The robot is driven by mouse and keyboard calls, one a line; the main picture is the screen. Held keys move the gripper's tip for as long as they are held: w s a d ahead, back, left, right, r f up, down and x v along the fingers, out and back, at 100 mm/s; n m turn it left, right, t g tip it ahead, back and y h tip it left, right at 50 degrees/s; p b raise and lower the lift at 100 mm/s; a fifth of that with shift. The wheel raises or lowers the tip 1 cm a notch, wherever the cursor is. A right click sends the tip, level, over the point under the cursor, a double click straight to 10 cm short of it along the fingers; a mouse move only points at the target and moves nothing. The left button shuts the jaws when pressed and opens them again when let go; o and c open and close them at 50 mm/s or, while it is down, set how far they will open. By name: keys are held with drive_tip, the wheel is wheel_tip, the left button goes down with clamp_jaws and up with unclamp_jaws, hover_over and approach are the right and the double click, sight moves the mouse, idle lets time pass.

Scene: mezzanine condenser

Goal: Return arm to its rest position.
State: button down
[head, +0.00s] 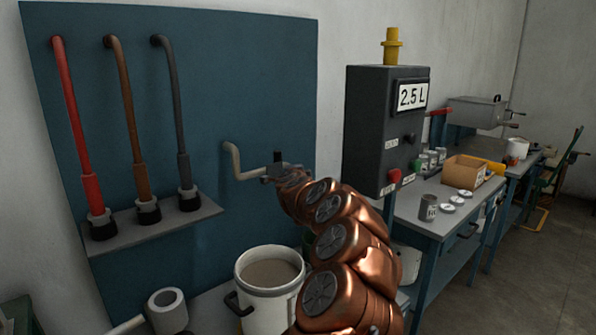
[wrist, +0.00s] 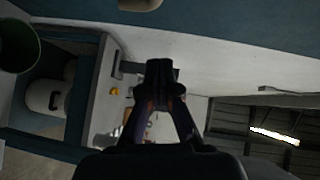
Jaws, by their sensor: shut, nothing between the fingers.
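My copper-coloured arm (head: 345,255) rises from the bottom of the head view and reaches up and left. My gripper (head: 274,170), small and dark there, is at its far end beside the beige bent pipe (head: 236,162) on the blue board. I cannot tell whether they touch. In the wrist view my gripper (wrist: 160,70) shows its fingers drawn together at the tips, with nothing held.
A white pot (head: 256,304) with greyish contents stands below the gripper. Red, brown and grey handled rods (head: 78,130) stand on a shelf at left. A dark control box (head: 370,130) marked "2.5 L" is right of the arm.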

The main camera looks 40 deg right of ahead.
drive_tip(key=shift+v, duration=1.95)
